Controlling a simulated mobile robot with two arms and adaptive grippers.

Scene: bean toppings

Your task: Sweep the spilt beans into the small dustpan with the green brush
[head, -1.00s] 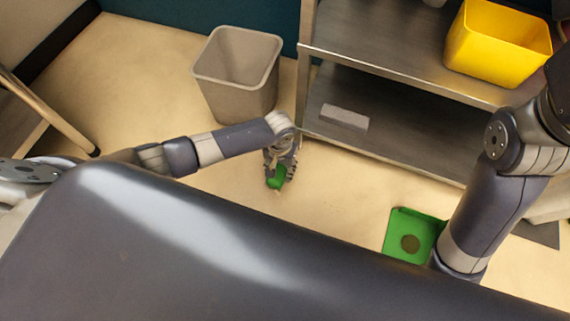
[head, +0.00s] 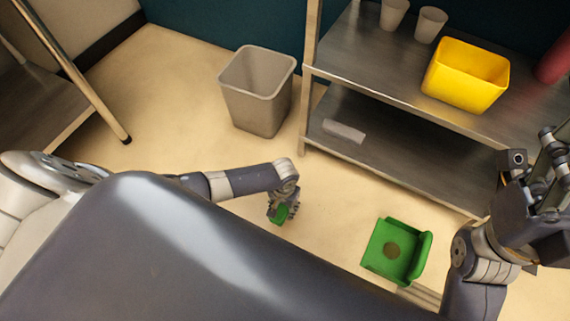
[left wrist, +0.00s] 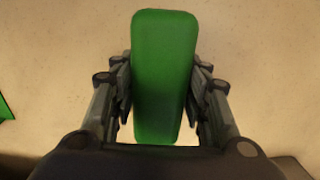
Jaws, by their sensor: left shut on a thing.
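My left gripper (head: 283,208) is low over the floor and shut on the green brush (head: 279,216). In the left wrist view the brush (left wrist: 164,75) stands out between both fingers as a long green block; its bristles are hidden. The green dustpan (head: 413,266) lies on the floor to the right of the brush, apart from it. No loose beans can be made out on the floor. My right gripper (head: 535,155) is raised at the right edge, fingers apart and empty.
A grey bin (head: 258,95) stands on the floor behind the left gripper. A metal shelf unit (head: 400,150) holds a yellow tub (head: 465,80), pale cups (head: 430,24) and a grey block (head: 344,131). The floor between brush and dustpan is clear.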

